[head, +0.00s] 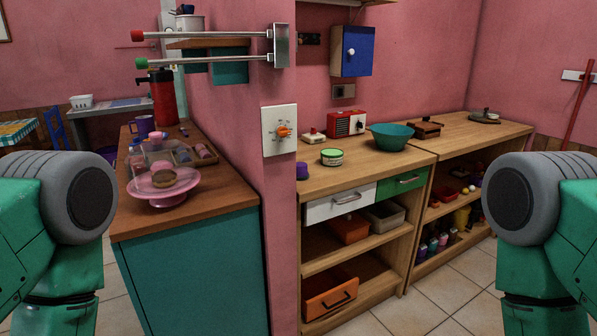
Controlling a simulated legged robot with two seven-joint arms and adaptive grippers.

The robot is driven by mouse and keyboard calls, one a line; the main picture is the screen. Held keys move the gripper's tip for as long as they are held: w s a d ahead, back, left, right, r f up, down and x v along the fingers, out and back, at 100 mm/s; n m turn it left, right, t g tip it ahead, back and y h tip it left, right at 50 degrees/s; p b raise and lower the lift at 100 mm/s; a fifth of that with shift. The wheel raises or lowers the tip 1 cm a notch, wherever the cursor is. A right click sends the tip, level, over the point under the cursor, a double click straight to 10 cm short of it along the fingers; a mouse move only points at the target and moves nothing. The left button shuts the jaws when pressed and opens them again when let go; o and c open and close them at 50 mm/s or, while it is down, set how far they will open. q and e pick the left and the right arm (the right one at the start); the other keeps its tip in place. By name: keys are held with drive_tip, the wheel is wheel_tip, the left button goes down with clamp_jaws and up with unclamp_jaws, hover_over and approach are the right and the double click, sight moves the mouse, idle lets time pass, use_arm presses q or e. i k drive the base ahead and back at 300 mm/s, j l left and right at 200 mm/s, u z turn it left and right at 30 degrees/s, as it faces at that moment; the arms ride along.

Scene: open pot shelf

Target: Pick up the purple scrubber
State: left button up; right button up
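A small purple object (304,170) sits at the left end of the wooden counter, against the pink wall edge. It may be the purple scrubber, but it is too small to tell for sure. A purple mug (143,125) stands on the teal cabinet's top at the left. Only green and grey links of my two arms show, at the left and right edges of the head view. Neither gripper is in view.
The counter (397,163) also carries a green-lidded tin (332,157), a red radio (347,124) and a teal bowl (391,136). A pink cake stand (163,190) stands on the teal cabinet (190,270). A pink wall end separates both. Tiled floor (410,314) is clear in front.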

sight(302, 174)
drive_tip(key=i+l+u, duration=0.15)
drive_tip(key=l+u, duration=0.25)
drive_tip(key=i+l+u, duration=0.15)
drive_tip(key=l+u, duration=0.25)
drive_tip(key=j, duration=0.1)
